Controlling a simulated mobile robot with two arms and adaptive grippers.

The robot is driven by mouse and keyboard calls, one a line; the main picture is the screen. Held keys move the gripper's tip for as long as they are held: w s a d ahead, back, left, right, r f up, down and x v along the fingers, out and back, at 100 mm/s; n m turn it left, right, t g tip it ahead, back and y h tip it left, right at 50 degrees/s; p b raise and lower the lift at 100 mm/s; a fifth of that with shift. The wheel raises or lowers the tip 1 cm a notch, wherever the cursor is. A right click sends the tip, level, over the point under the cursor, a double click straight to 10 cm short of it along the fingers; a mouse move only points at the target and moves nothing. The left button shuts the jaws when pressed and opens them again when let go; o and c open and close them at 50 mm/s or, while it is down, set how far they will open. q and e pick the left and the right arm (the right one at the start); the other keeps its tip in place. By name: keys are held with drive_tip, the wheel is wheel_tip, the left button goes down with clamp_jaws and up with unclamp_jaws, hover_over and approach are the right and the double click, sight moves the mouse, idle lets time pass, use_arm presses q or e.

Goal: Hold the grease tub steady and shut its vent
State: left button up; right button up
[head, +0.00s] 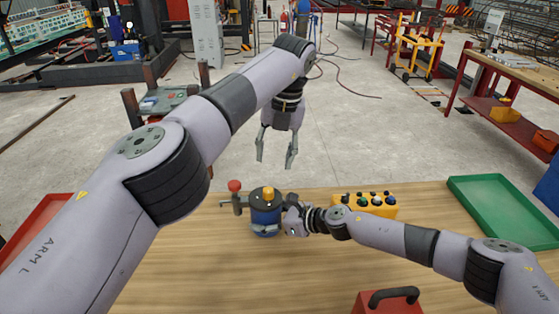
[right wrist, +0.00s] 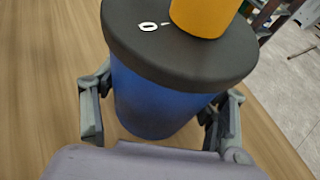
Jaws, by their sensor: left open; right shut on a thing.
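The grease tub (head: 265,218) is blue with a dark lid and stands upright on the wooden table. An orange-yellow cap (head: 268,193), seemingly its vent, sits on top. In the right wrist view the cap (right wrist: 203,14) rises from the lid (right wrist: 180,50), beside a white ring-and-dash mark; its top is cut off. My right gripper (head: 288,221) is shut on the tub from the right, with a finger on each side of the blue body (right wrist: 150,100). My left gripper (head: 275,162) is open and empty, pointing down, well above and apart from the tub.
A grey fitting with a red knob (head: 235,186) is just left of the tub. A yellow box with dark knobs (head: 365,206) stands right of it. A green tray (head: 503,211) is at right, a red tray (head: 38,235) at left, a red case (head: 388,302) in front.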

sight(268, 190)
use_arm(q)
drive_tip(key=f+n, duration=0.3)
drive_tip(key=n, duration=0.2)
drive_tip(key=a+f+n+t+y, duration=0.1)
drive_tip(key=f+n, duration=0.3)
drive_tip(key=w+f+n+y, duration=0.1)
drive_tip(key=f+n, duration=0.3)
drive_tip(key=n, duration=0.1)
drive_tip(key=shift+a+n, duration=0.15)
drive_tip(key=shift+n, duration=0.15)
drive_tip(key=shift+f+t, duration=0.15)
drive_tip(key=shift+t, duration=0.15)
drive_tip(key=m, duration=0.2)
drive_tip(key=m+t+h, duration=0.1)
drive_tip(key=m, duration=0.2)
drive_tip(key=shift+s+a+m, duration=0.1)
drive_tip(key=shift+a+m, duration=0.1)
drive_tip(key=shift+m, duration=0.1)
drive_tip(key=v, duration=1.2)
drive_tip(key=shift+s+a+m+h, duration=0.25)
drive_tip(key=shift+m+h, duration=0.05)
